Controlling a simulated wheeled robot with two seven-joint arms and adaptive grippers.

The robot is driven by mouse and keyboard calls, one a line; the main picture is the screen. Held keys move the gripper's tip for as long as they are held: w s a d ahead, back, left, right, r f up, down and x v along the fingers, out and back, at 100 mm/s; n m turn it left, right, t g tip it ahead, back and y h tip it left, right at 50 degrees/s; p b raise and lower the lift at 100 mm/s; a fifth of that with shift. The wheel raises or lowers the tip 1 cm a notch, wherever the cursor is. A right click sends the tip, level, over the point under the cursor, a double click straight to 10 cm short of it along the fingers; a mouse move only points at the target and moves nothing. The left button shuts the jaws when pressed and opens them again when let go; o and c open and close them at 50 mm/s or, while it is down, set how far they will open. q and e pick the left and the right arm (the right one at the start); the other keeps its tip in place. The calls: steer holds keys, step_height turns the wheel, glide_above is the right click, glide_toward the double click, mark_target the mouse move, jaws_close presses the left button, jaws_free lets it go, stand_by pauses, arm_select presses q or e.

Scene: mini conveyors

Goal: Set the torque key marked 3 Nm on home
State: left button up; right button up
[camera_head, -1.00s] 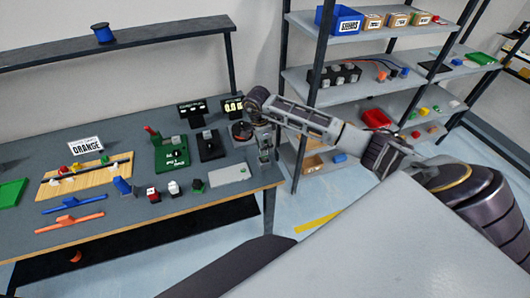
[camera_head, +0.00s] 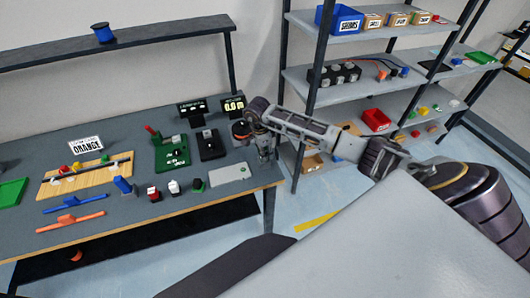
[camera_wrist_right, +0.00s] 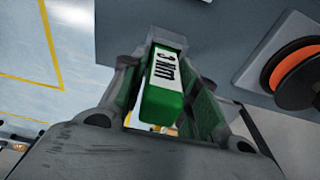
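The torque key (camera_wrist_right: 167,84) is a green block with a white label reading 3 Nm. In the right wrist view it sits between the fingers of my right gripper (camera_wrist_right: 165,95), which are shut on it. In the head view my right gripper (camera_head: 266,152) is above the right end of the grey table (camera_head: 120,190), and the key is too small there to make out. A green board (camera_head: 172,153) with small white markings and a black stand (camera_head: 210,144) are on the table to its left. I cannot read a home mark. My left gripper is not in view.
An orange-and-black spool (camera_wrist_right: 295,72) is close by at the table's end. A lit display (camera_head: 233,106) stands behind. A light grey plate (camera_head: 229,174) and several small blocks lie along the front. A shelf rack (camera_head: 345,80) stands to the right.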

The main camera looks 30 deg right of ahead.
steer(key=shift+o, duration=1.1)
steer(key=shift+r, duration=0.15)
steer(key=shift+w+a+r+b, duration=0.1)
steer(key=shift+a+r+b, duration=0.2)
steer(key=shift+r, duration=1.7)
steer(key=shift+w+a+r+b, duration=0.15)
steer(key=shift+r+b, duration=0.2)
steer(key=shift+r, duration=1.65)
steer(key=shift+s+a+r+b, duration=0.1)
steer(key=shift+a+r+b, duration=0.2)
steer(key=shift+r, duration=1.7)
